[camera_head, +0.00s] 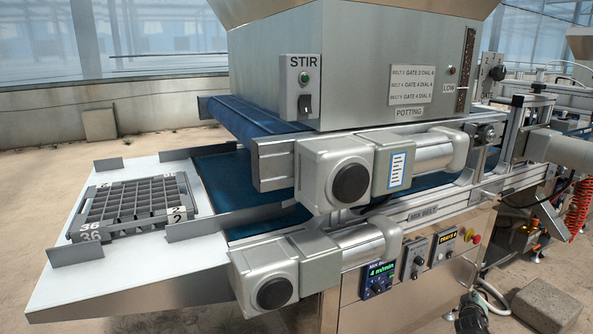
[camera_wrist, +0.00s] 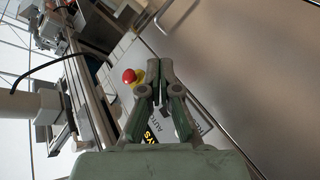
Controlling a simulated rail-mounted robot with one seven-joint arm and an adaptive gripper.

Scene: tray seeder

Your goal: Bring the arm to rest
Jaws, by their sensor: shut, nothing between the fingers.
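My gripper (camera_wrist: 160,72) shows in the wrist view with its two fingers together, shut and empty. It is over the front of a control panel, and its fingertips appear close beside a red button on a yellow base (camera_wrist: 128,76). I cannot tell whether they touch it. Panel lettering is partly hidden behind the fingers. In the head view I cannot clearly make out my gripper; a dark part shows at the bottom edge, below the panel.
The seeder's metal hopper housing (camera_head: 350,75) carries a STIR switch (camera_head: 304,104). Two grey motors (camera_head: 345,180) jut forward below it. A grey tray (camera_head: 75,237) lies on the white infeed table (camera_head: 120,285). A concrete block (camera_head: 548,305) and hoses are at lower right.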

